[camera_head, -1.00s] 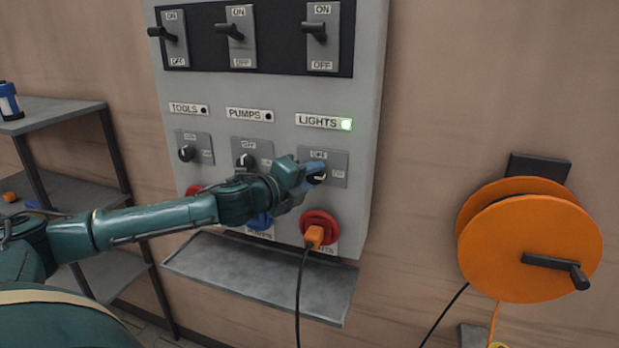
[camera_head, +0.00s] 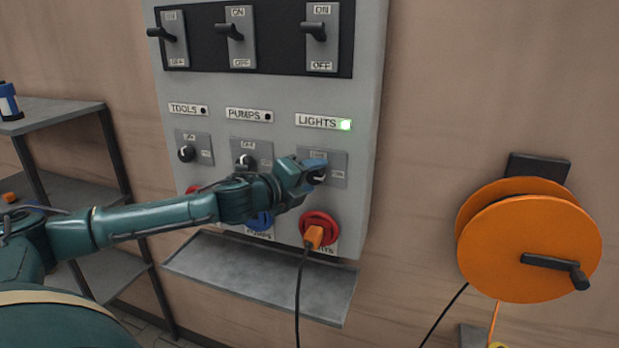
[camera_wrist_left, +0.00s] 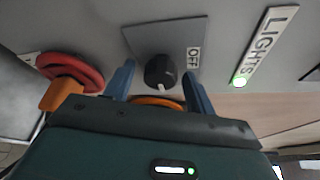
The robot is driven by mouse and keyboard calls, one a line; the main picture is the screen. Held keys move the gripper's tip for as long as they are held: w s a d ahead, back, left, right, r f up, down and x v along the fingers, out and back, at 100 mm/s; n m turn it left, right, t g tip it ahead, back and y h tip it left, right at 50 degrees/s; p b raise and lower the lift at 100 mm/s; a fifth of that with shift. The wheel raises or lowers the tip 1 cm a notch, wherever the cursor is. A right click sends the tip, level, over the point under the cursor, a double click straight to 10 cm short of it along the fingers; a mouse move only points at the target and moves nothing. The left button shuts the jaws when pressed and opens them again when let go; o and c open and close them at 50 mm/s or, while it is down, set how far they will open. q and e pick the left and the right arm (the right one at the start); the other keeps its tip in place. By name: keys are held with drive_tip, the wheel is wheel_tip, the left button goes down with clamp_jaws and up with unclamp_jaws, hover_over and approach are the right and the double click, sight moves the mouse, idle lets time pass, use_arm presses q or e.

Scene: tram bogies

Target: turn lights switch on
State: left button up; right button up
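The lights rotary switch is a black knob on a grey plate (camera_head: 338,167) under the LIGHTS label (camera_head: 317,121). The green lamp (camera_head: 346,124) beside that label is lit. My left gripper (camera_head: 316,168) is at the knob and partly hides it in the head view. In the left wrist view the knob (camera_wrist_left: 160,71) lies between the two blue fingers of my gripper (camera_wrist_left: 159,70), with a gap on each side. The fingers are open. An OFF label (camera_wrist_left: 193,59) shows beside the knob. My right gripper is out of view.
Below the switch is a red socket (camera_head: 327,220) with an orange plug (camera_head: 314,236) and hanging black cable. Lever switches (camera_head: 316,33) are above. A grey ledge (camera_head: 270,280) juts out below the panel. An orange cable reel (camera_head: 520,240) hangs at right; shelves (camera_head: 60,115) stand at left.

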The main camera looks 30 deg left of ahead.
use_arm(q)
drive_tip(key=shift+s, duration=0.3)
drive_tip(key=b+v, duration=0.8)
drive_tip(key=v, duration=0.4)
drive_tip(key=shift+s, duration=0.35)
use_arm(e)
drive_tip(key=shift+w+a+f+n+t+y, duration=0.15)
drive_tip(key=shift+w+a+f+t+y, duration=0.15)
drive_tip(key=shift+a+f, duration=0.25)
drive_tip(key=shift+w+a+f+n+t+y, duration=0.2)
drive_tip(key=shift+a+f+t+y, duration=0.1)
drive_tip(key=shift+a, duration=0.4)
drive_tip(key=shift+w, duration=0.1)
